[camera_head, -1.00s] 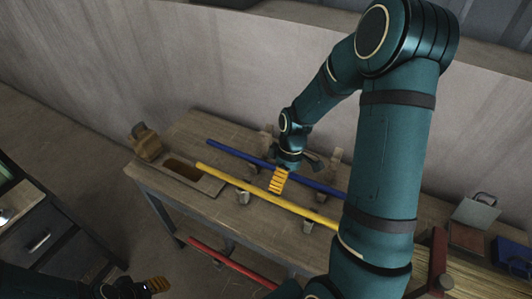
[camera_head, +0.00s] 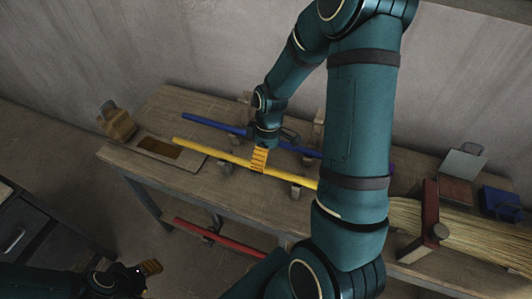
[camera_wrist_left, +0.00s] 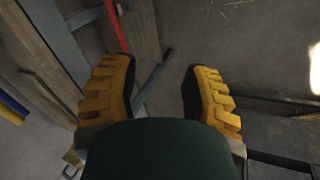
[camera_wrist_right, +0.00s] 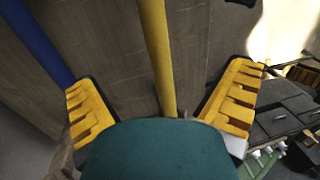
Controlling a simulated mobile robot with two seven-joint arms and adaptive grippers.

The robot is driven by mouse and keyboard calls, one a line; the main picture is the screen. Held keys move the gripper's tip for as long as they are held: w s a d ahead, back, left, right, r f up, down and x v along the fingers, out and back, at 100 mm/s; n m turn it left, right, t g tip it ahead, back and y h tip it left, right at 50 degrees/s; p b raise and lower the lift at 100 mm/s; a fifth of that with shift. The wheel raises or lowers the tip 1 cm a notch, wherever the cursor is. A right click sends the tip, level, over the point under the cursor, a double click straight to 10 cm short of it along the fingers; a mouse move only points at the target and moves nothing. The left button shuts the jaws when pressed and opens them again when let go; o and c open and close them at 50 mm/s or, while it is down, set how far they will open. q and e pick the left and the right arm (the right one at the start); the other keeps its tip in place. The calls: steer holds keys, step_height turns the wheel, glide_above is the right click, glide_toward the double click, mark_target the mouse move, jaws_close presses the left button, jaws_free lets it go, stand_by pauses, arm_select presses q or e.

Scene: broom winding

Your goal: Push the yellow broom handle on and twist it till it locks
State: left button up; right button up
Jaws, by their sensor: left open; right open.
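The yellow broom handle (camera_head: 210,152) lies along the wooden bench, resting on small supports. My right gripper (camera_head: 259,160) is over its middle, open. In the right wrist view the yellow handle (camera_wrist_right: 157,55) runs between the spread fingers, with visible gaps on both sides. Its right end is hidden behind my right arm in the head view. The broom's straw bristles (camera_head: 465,222) lie at the right, by a red clamp (camera_head: 430,215); the joint with the handle is hidden. My left gripper (camera_head: 150,267) is open and empty at lower left, off the bench.
A blue pole (camera_head: 215,126) lies behind the yellow handle, close to my right gripper. A red pole (camera_head: 220,236) is at the bench's front side. A wooden block (camera_head: 117,124) and a recess (camera_head: 160,147) are at the left end. A blue box (camera_head: 500,200) stands far right.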

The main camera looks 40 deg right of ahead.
steer(key=shift+s+a+f+b, duration=0.1)
steer(key=shift+a+f+b, duration=0.1)
steer(key=shift+f+b, duration=0.8)
steer(key=shift+s+a+f+b, duration=0.15)
steer(key=shift+f+b, duration=0.45)
steer(key=shift+f, duration=0.75)
jaws_close()
steer(key=shift+a, duration=0.1)
